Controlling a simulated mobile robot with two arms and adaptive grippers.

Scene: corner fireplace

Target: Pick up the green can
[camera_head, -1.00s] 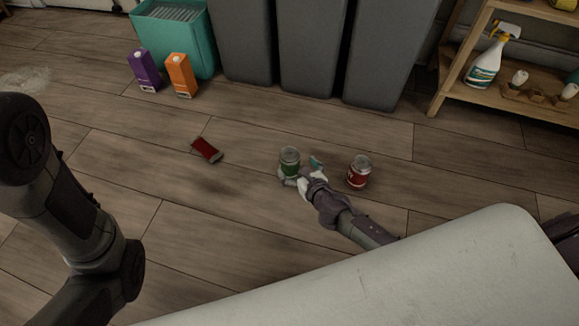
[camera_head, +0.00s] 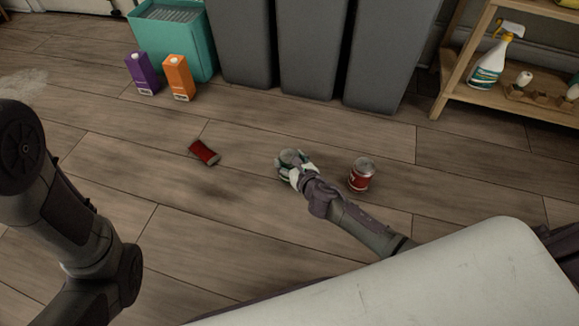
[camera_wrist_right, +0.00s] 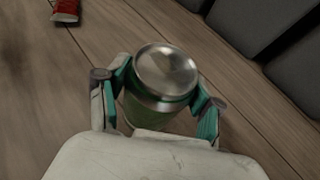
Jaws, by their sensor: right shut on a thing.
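The green can (camera_head: 290,156) is on the wooden floor in the middle of the head view, mostly hidden by my right gripper (camera_head: 287,165). In the right wrist view the can (camera_wrist_right: 166,72) shows its silver lid and part of its green side. It looks upright. The fingers of my right gripper (camera_wrist_right: 162,100) lie on both sides of the can and are shut on it. I cannot tell whether the can touches the floor. My left arm shows at the left edge of the head view, but its gripper is out of view.
A red can (camera_head: 362,174) stands just right of my right gripper. Another red can (camera_head: 204,152) lies on its side to the left. Purple (camera_head: 142,74) and orange (camera_head: 179,78) cartons stand by a teal bin (camera_head: 176,42). Grey bins (camera_head: 310,45) and a wooden shelf (camera_head: 440,98) are behind.

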